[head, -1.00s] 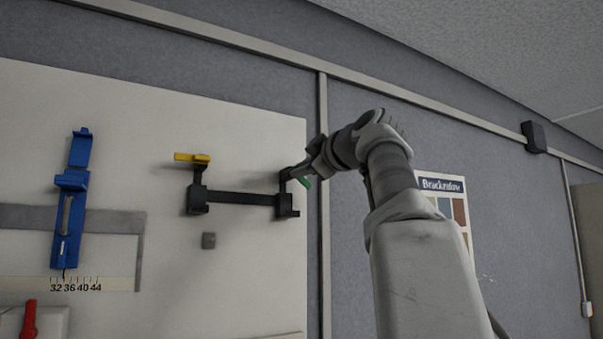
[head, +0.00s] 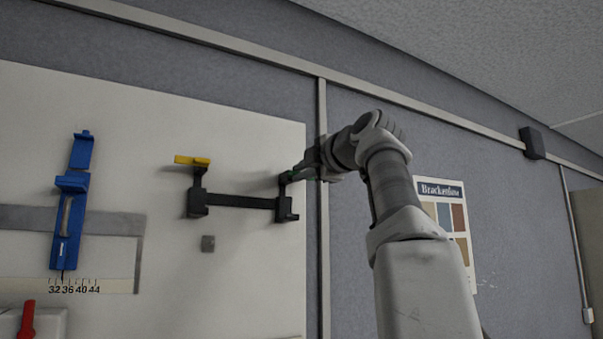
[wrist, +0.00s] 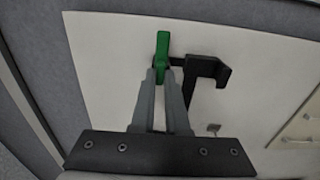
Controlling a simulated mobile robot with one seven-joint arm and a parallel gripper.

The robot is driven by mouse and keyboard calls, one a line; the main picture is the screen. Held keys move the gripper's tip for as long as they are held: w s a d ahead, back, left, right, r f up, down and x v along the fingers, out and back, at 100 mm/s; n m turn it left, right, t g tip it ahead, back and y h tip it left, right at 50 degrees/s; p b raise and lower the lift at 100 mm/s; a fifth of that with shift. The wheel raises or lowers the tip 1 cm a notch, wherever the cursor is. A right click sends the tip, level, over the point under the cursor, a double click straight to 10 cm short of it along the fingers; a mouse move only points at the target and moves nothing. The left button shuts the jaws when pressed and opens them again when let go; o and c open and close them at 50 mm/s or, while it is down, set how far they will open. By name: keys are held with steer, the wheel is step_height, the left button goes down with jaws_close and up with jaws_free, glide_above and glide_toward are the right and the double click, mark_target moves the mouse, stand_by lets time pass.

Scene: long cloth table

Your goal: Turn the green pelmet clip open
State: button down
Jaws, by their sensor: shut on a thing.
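The green pelmet clip (wrist: 162,46) sits at the end of a black bracket (wrist: 205,70) on the white board. In the wrist view my gripper (wrist: 161,74) is shut on the clip's near part, with the rest of the green showing beyond the fingertips. In the head view my gripper (head: 296,175) is at the bracket's right post (head: 286,205), and only a thin sliver of green shows there, mostly hidden by the fingers.
A yellow clip (head: 192,161) tops the bracket's left post, and a black bar (head: 240,201) joins the posts. A blue slider (head: 68,220) stands on the board at left, with a red handle (head: 27,318) below. A grey trim strip (head: 323,225) runs beside the board.

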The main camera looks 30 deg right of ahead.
stand_by(0.4)
steer(key=c, duration=0.9)
jaws_free()
steer(key=s+b, duration=0.4)
steer(key=s, duration=1.3)
steer(key=shift+s+b, duration=0.25)
steer(key=shift+b, duration=0.1)
